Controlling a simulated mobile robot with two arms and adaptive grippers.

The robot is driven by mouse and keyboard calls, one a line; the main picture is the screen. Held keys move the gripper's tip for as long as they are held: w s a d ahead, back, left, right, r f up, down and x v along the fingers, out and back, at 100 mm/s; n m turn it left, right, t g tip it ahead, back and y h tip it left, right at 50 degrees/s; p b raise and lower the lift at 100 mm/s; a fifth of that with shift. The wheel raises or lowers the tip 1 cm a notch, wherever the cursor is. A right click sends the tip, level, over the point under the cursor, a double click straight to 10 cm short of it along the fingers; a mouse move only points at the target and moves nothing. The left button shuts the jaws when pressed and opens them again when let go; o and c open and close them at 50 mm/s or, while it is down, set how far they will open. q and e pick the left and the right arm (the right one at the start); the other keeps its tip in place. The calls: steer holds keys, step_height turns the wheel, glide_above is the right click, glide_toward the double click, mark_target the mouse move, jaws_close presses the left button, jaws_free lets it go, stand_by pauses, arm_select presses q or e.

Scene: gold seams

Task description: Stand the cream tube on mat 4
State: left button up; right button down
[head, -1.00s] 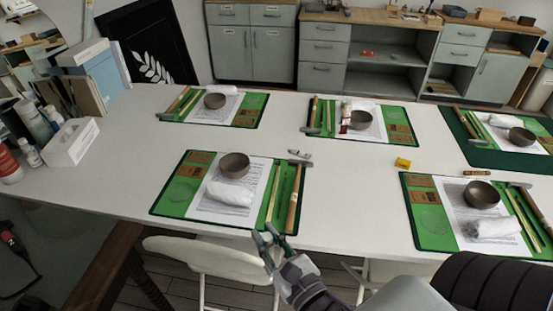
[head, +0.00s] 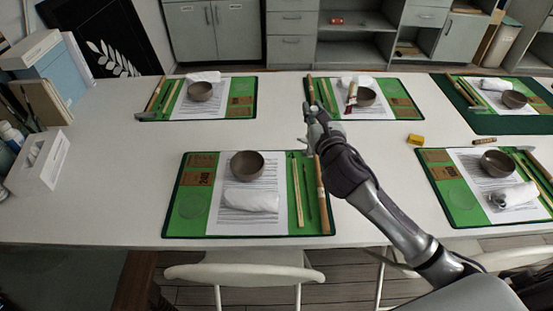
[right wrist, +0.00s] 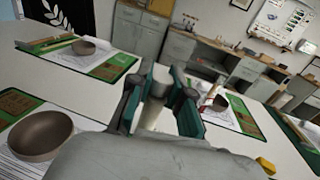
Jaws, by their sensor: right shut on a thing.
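My right gripper (head: 316,122) is over the middle of the table, between the front-left mat (head: 172,222) and the back-middle mat (head: 385,115). In the right wrist view its green-padded fingers (right wrist: 160,100) are closed around a pale cream tube (right wrist: 153,115). The tube looks roughly upright there; its lower end is hidden by the gripper, so I cannot tell whether it touches the table. I cannot read which mat is number 4. My left gripper is not in view.
Other mats lie at the back left (head: 244,112), back right (head: 480,122) and front right (head: 462,212), with bowls, rolled cloths and tools. A red-and-white tube (head: 352,93) is on the back-middle mat. A yellow block (head: 416,140) lies right of my arm. White table shows between the mats.

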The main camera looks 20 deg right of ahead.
steer(key=w+d+r+h, duration=0.1)
steer(key=w+d+r, duration=0.1)
steer(key=w, duration=0.1)
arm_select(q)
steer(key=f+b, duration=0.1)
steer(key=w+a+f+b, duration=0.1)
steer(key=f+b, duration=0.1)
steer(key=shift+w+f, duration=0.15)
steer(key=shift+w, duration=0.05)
arm_select(e)
steer(key=w+a+f, duration=0.5)
steer(key=a+f, duration=0.4)
steer(key=f, duration=0.1)
steer(key=shift+w+a+f+m, duration=0.15)
steer(key=shift+w+a+m, duration=0.05)
steer(key=shift+m, duration=0.2)
arm_select(q)
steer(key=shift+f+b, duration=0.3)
steer(key=shift+b, duration=0.2)
arm_select(e)
steer(key=shift+s+f, duration=0.15)
steer(key=shift+f, duration=0.5)
steer(key=c, duration=1.1)
jaws_free()
steer(key=shift+f, duration=0.1)
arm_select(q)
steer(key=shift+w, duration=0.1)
